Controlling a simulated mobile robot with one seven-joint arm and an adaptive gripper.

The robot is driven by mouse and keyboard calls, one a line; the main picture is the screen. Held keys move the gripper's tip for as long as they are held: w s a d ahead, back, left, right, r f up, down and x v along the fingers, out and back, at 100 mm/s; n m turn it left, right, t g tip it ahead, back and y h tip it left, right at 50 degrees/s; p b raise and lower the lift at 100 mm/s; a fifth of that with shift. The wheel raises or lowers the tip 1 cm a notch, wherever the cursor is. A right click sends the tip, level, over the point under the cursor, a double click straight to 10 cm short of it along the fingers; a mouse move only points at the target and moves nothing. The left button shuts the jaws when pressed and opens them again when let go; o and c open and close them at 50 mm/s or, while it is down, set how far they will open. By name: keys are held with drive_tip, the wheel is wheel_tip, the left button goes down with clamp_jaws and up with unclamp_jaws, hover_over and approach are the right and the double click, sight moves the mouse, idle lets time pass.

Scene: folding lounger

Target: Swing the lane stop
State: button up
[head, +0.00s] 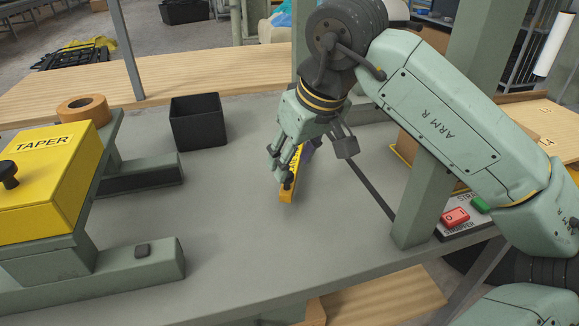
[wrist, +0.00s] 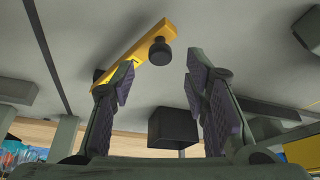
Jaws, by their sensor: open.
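The lane stop is a yellow bar (head: 291,190) lying on the grey table top, partly hidden behind my gripper in the head view. In the wrist view the yellow bar (wrist: 138,52) runs slantwise and carries a black knob (wrist: 160,52) near one end. My gripper (head: 285,168) is over the bar, pointing down. In the wrist view my gripper (wrist: 161,72) is open and empty. The knob shows in the gap between the fingertips, nearer the left finger. I cannot tell whether a finger touches the bar.
A yellow TAPER machine (head: 45,180) stands at the left, with a tape roll (head: 82,108) behind it. A black bin (head: 198,120) stands left of my gripper. A green post (head: 430,190) and a red button (head: 455,217) are at the right. The front table top is clear.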

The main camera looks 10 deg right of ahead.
drive_tip(key=v, duration=0.8)
drive_tip(key=shift+r, duration=0.1)
drive_tip(key=shift+c, duration=0.3)
